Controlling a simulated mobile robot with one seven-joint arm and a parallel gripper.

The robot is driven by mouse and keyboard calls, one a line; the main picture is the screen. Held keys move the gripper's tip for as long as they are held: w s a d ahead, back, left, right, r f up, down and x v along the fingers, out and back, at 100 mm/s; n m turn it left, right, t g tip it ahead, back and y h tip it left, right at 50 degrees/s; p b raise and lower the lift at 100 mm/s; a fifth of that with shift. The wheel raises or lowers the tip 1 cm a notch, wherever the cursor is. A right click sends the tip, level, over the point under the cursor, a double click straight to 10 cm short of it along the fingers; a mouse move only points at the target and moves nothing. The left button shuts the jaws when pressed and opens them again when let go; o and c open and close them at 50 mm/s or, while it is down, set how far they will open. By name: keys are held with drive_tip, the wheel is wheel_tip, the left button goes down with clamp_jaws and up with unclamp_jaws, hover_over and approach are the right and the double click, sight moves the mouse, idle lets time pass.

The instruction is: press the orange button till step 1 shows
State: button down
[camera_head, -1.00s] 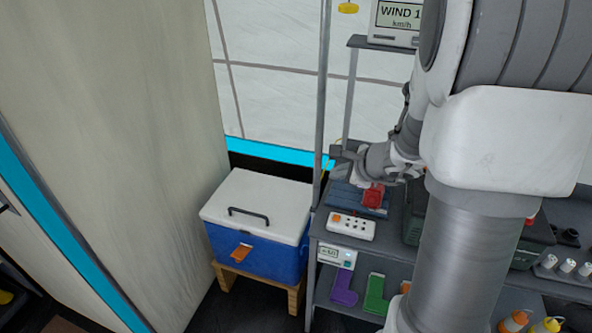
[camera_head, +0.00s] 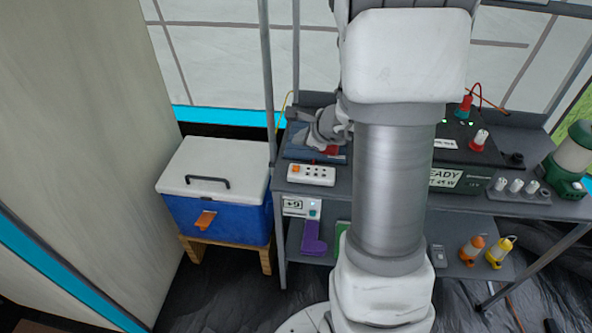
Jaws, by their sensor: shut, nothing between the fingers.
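A white strip (camera_head: 311,175) lies on the upper shelf near its front left edge. A small orange button (camera_head: 296,170) is at its left end, with several dark round spots to the right. Below, on the shelf front, a small panel (camera_head: 300,207) has a display that seems to read "+9"; I see no "step 1" text. My gripper (camera_head: 294,115) is shut and empty, at the back left of the shelf, apart from and behind the strip. My arm column hides the middle of the shelf.
A blue tray (camera_head: 299,151) with a partly hidden red object (camera_head: 332,150) is close to my gripper. A blue cooler (camera_head: 240,217) is at left. A dark box (camera_head: 468,184) reading "READY" stands right.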

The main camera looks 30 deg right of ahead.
drive_tip(key=b, duration=0.4)
hover_over(299, 172)
wheel_tip(299, 172, down, 5)
drive_tip(key=shift+w+d+f, duration=0.1)
drive_tip(key=shift+f, duration=0.1)
drive_tip(key=shift+f+b, duration=0.7)
drive_tip(key=shift+b, duration=0.05)
idle(1.0)
drive_tip(key=shift+f+b, duration=0.45)
drive_tip(key=shift+b, duration=0.2)
drive_tip(key=shift+f+b, duration=0.45)
drive_tip(key=shift+b, duration=0.1)
idle(0.5)
drive_tip(key=shift+r, duration=0.15)
drive_tip(key=shift+r+p, duration=0.6)
drive_tip(key=shift+r, duration=0.15)
